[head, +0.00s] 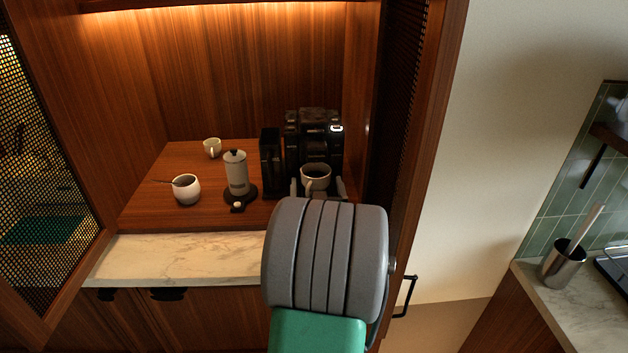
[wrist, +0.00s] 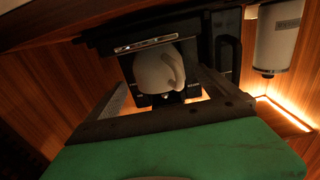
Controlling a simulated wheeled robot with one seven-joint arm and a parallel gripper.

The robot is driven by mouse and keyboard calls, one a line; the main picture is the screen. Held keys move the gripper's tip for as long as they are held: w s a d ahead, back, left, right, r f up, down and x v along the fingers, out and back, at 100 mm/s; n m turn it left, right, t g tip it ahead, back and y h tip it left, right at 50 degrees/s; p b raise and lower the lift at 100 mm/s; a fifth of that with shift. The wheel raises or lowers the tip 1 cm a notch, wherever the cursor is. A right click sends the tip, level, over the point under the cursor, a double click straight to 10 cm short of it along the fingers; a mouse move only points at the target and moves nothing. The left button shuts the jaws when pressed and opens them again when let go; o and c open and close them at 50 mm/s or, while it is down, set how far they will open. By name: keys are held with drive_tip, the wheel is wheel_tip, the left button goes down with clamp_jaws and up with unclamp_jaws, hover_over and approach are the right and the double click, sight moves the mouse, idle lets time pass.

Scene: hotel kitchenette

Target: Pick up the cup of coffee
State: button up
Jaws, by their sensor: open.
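The coffee cup (head: 315,176) is white with a handle and dark contents, and sits at the front of the black coffee machine (head: 314,135). In the wrist view, which looks upside down, the cup (wrist: 157,68) shows pale with its handle toward the right. My gripper (head: 317,189) is open, with one finger to each side of the cup in the head view. In the wrist view my gripper's fingers (wrist: 163,82) also flank the cup. I cannot tell whether they touch it. My arm hides the area just in front of the cup.
A white mug with a spoon (head: 187,190), a small cup (head: 212,147) and a grey-white canister (head: 236,174) stand on the wooden shelf to the left. The cabinet's right wall (head: 411,150) is close beside the machine. A marble ledge (head: 180,258) lies in front.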

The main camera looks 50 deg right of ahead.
sight(317, 181)
drive_tip(key=x, duration=0.3)
drive_tip(key=shift+w+d+f+p, duration=0.1)
drive_tip(key=shift+w+d+p, duration=0.1)
drive_tip(key=shift+d+p, duration=0.15)
drive_tip(key=shift+a, duration=0.1)
drive_tip(key=shift+c, duration=0.5)
drive_tip(key=c, duration=1.9)
drive_tip(key=shift+o, duration=0.2)
drive_tip(key=shift+r, duration=0.3)
drive_tip(key=shift+r+p, duration=0.3)
drive_tip(key=shift+r, duration=0.25)
drive_tip(key=b+v, duration=0.5)
drive_tip(key=v, duration=1.3)
drive_tip(key=shift+b, duration=0.3)
